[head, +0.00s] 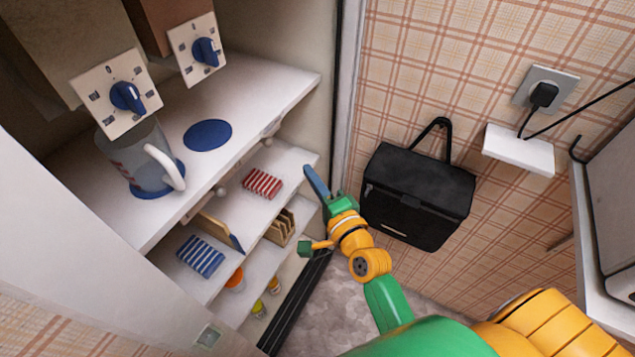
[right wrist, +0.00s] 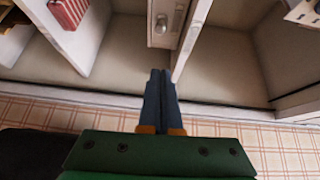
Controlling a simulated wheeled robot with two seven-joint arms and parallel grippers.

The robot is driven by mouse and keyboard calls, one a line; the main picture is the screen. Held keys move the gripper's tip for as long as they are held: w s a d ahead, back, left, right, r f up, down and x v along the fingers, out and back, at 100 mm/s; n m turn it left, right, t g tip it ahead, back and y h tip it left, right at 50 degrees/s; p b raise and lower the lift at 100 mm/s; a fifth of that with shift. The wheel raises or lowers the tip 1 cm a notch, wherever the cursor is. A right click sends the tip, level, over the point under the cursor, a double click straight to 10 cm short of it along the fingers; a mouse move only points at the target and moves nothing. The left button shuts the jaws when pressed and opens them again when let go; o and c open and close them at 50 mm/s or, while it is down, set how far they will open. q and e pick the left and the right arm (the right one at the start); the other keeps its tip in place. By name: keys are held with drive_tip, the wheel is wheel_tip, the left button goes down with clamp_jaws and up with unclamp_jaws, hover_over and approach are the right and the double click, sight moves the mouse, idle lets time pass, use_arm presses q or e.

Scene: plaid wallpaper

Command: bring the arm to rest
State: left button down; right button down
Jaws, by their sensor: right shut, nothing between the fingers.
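My right arm (head: 369,268), in yellow and green, reaches up from the lower right in the head view. Its right gripper (head: 312,177) has dark blue fingers and is in front of the open cupboard, near the right ends of the shelves. In the right wrist view the fingers of the right gripper (right wrist: 160,73) are shut together with nothing between them. They point toward the cupboard's pale inside. I cannot tell whether they touch anything. My left gripper is not in view.
White shelves (head: 282,83) hold a glass jug (head: 139,158), red-striped (head: 262,183) and blue-striped (head: 200,256) items and a wooden rack (head: 280,228). Two dial panels (head: 97,92) (head: 183,50) are above. A black bag (head: 418,196) hangs right of my gripper. A plug (head: 543,95) is on the wall.

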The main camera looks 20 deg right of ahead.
drive_tip(key=s+a+f+n+g, duration=0.1)
drive_tip(key=s+f+n+g, duration=0.25)
drive_tip(key=f, duration=0.55)
drive_tip(key=s+f+n+g, duration=0.3)
drive_tip(key=s+f, duration=0.2)
drive_tip(key=f, duration=0.5)
drive_tip(key=s+a+f+n+g, duration=0.1)
drive_tip(key=s+f+n+g, duration=0.25)
drive_tip(key=f, duration=0.55)
drive_tip(key=s+d+f+n+g, duration=0.1)
drive_tip(key=s+f+n+g, duration=0.1)
drive_tip(key=s, duration=0.6)
drive_tip(key=s+d+f+n+g, duration=0.2)
drive_tip(key=s+f+n, duration=0.2)
drive_tip(key=s+f, duration=0.2)
drive_tip(key=s+d+f+n+g+h, duration=0.1)
drive_tip(key=s+f, duration=0.4)
drive_tip(key=s, duration=0.6)
drive_tip(key=shift+d+n+g, duration=0.65)
drive_tip(key=shift+n+g, duration=0.25)
drive_tip(key=shift+n, duration=0.3)
